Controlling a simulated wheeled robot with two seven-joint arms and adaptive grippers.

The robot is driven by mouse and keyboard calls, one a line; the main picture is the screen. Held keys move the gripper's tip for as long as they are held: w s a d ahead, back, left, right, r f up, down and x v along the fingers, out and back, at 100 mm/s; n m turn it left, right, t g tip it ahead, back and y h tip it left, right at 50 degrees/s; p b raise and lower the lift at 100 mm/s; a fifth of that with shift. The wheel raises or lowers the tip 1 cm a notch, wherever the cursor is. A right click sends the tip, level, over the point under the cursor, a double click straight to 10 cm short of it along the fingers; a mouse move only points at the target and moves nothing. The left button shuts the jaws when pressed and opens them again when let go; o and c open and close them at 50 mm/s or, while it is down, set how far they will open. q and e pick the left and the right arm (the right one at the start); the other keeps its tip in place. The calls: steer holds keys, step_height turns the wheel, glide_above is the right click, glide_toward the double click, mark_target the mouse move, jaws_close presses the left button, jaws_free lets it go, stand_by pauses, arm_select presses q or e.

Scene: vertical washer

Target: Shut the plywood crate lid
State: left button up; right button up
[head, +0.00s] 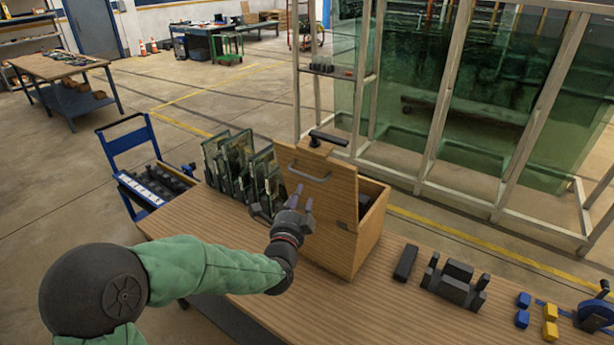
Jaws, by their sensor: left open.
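The plywood crate (361,247) stands on the wooden workbench, right of the middle of the head view. Its plywood lid (326,201) is open, raised on the near left side and carrying a grey bar handle (309,174). The crate's opening shows behind the lid, with something dark inside. My left gripper (301,197) is open and empty, its fingers pointing up in front of the lid, just below the handle. I cannot tell whether it touches the lid. My right gripper is out of view.
Upright green panels in a rack (240,165) stand left of the crate. A black block (405,263), a dark fixture (455,283) and small blue and yellow blocks (550,331) lie to the right. The bench front (345,310) is clear. A framed glass washer stands behind.

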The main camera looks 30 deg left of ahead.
arm_select(q)
steer(key=p+x, duration=0.1)
steer(key=x, duration=0.9)
steer(key=shift+f, duration=0.15)
jaws_close()
